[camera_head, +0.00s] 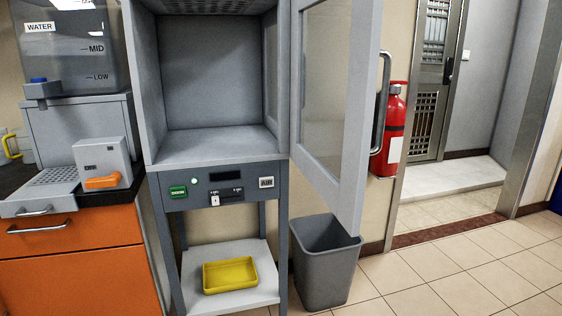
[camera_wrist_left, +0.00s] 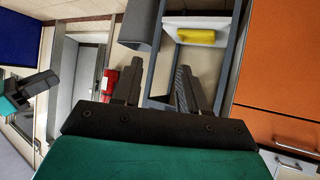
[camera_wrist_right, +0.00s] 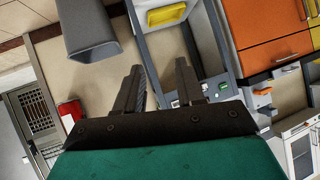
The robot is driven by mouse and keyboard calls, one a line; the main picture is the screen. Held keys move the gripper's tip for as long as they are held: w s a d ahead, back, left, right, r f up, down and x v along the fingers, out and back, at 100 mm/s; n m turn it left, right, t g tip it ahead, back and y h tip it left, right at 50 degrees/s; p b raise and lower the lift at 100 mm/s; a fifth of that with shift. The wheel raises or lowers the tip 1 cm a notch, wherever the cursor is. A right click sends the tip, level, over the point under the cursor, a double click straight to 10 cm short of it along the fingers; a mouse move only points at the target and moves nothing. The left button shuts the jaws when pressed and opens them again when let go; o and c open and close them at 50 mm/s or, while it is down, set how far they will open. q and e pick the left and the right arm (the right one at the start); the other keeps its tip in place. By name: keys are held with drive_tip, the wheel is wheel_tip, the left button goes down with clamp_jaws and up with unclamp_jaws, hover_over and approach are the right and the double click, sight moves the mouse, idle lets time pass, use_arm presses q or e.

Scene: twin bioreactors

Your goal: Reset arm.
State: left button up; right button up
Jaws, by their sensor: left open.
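Neither arm shows in the head view. My left gripper (camera_wrist_left: 146,78) shows in the left wrist view with its two dark fingers apart and nothing between them. My right gripper (camera_wrist_right: 160,68) shows in the right wrist view, its fingers also apart, with a narrower gap and nothing held. Both wrist views are turned, with the room lying sideways or upside down. Part of my other arm, dark with teal, shows at the left edge of the left wrist view. No gripper visibly touches anything.
A grey cabinet (camera_head: 216,161) stands with its glass door (camera_head: 331,95) swung open. A yellow tray (camera_head: 230,275) lies on its lower shelf. A grey bin (camera_head: 325,262), red fire extinguisher (camera_head: 391,130), orange drawers (camera_head: 80,262) and water tank (camera_head: 72,50) stand nearby. Tiled floor (camera_head: 450,265) is clear at right.

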drive_tip(key=s+a+f+m+t+h, duration=0.1)
drive_tip(key=s+f+h, duration=0.1)
drive_tip(key=s, duration=0.5)
drive_tip(key=s+a+f+m+h, duration=0.1)
drive_tip(key=s+a+f, duration=0.15)
drive_tip(key=s, duration=0.55)
use_arm(q)
drive_tip(key=s+a+r+p, duration=0.1)
drive_tip(key=a+r+p, duration=0.2)
drive_tip(key=r+p, duration=0.8)
drive_tip(key=p, duration=0.4)
drive_tip(key=shift+s+r+y+p, duration=0.25)
drive_tip(key=shift+y+p, duration=0.15)
use_arm(e)
drive_tip(key=d+r+h, duration=0.1)
drive_tip(key=d+r, duration=0.2)
drive_tip(key=r, duration=0.7)
drive_tip(key=shift+s+d+r, duration=0.3)
drive_tip(key=shift+s, duration=0.05)
drive_tip(key=shift+w, duration=0.15)
